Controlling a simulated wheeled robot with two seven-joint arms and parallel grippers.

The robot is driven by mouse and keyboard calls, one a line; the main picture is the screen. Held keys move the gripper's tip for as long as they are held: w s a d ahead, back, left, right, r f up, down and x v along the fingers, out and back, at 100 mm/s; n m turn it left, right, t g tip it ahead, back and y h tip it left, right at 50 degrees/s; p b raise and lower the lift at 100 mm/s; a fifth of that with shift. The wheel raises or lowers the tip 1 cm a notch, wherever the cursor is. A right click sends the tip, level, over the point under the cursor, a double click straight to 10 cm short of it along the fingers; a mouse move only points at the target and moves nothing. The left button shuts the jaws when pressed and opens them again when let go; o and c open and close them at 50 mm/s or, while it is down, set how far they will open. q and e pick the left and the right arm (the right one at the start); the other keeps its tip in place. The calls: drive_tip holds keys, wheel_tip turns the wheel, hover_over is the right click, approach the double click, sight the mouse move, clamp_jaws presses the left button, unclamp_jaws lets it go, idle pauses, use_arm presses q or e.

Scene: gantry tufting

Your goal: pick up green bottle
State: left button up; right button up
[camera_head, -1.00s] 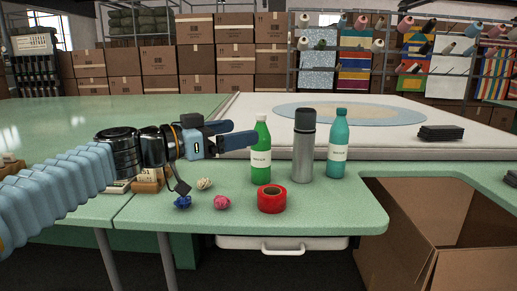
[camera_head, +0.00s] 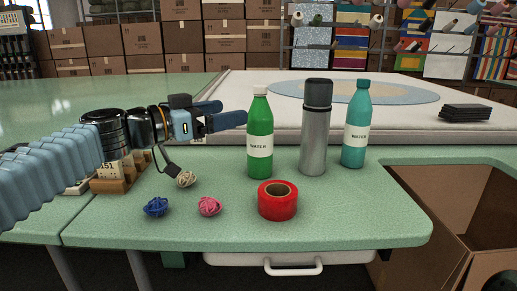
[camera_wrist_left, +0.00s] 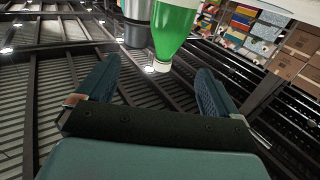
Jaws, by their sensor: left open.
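The green bottle (camera_head: 260,136) stands upright on the green table, with a white cap and a white label reading WATER. In the left wrist view the green bottle (camera_wrist_left: 174,28) shows at the top, ahead of and between the fingers. My left gripper (camera_head: 228,114) is open and empty, just left of the bottle's upper part. Its two fingers also show in the left wrist view (camera_wrist_left: 152,88). No contact with the bottle is visible. My right gripper is not in view.
A grey flask (camera_head: 315,130) and a teal bottle (camera_head: 356,125) stand right of the green bottle. Red tape (camera_head: 277,203) sits in front. Yarn balls, blue (camera_head: 156,207), pink (camera_head: 209,206) and cream (camera_head: 186,179), lie front left. An open cardboard box (camera_head: 455,215) is at right.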

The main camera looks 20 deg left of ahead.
sight(251, 127)
use_arm(q)
drive_tip(key=w+d+f, duration=0.1)
drive_tip(key=w+d+f+b, duration=0.1)
drive_tip(key=w+f, duration=0.1)
drive_tip(key=w+d+f, duration=0.1)
drive_tip(key=w+d, duration=0.1)
drive_tip(key=shift+w+d+f, duration=0.1)
drive_tip(key=shift+w+f, duration=0.1)
drive_tip(key=shift+w, duration=0.05)
drive_tip(key=x, duration=0.2)
drive_tip(key=p+x, duration=0.1)
drive_tip(key=x, duration=0.1)
drive_tip(key=shift+w, duration=0.45)
drive_tip(key=shift+w+d, duration=0.1)
drive_tip(key=shift+w, duration=0.15)
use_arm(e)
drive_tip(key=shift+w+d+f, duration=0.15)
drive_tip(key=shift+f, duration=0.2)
use_arm(q)
drive_tip(key=shift+c, duration=0.3)
drive_tip(key=c, duration=1.2)
drive_tip(key=shift+c, duration=1.1)
